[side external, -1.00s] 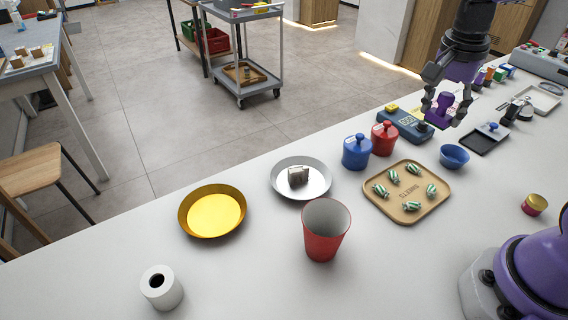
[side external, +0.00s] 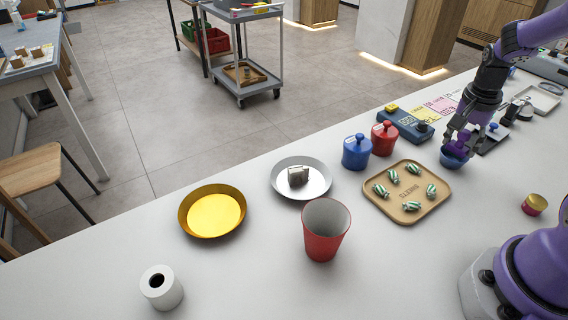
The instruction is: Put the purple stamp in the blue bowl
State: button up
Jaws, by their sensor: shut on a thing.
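The blue bowl (side external: 453,162) stands on the white counter, just right of the sweets tray. My gripper (side external: 460,145) points down at the bowl and is shut on the purple stamp (side external: 459,147). The stamp is at the bowl's mouth, its lower part inside or just above the rim. The fingers and the bowl wall hide part of the stamp, so I cannot tell whether it touches the bowl's bottom.
A tan tray (side external: 407,192) with several striped sweets lies close left of the bowl. A red jar (side external: 384,139) and a blue jar (side external: 356,152) stand behind it. A dark stamp pad (side external: 493,140) lies right of my gripper. A red cup (side external: 325,230) stands nearer the front.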

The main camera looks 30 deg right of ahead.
jog(key=shift+f, duration=0.55)
jog(key=o, duration=1.1)
notch_tip(320, 180, up, 13)
jog(key=a, duration=0.2)
jog(key=s+a+r+n+t, duration=0.1)
jog(key=a+n+t, duration=0.1)
jog(key=a+n, duration=0.6)
jog(key=s+a+n+t+y, duration=0.1)
jog(key=s+a+n+t, duration=0.1)
jog(key=a+n, duration=0.6)
jog(key=a+t, duration=0.1)
jog(key=a, duration=0.2)
jog(key=shift+s+a+r, duration=0.2)
jog(key=shift+s+r, duration=0.1)
jog(key=shift+r, duration=0.05)
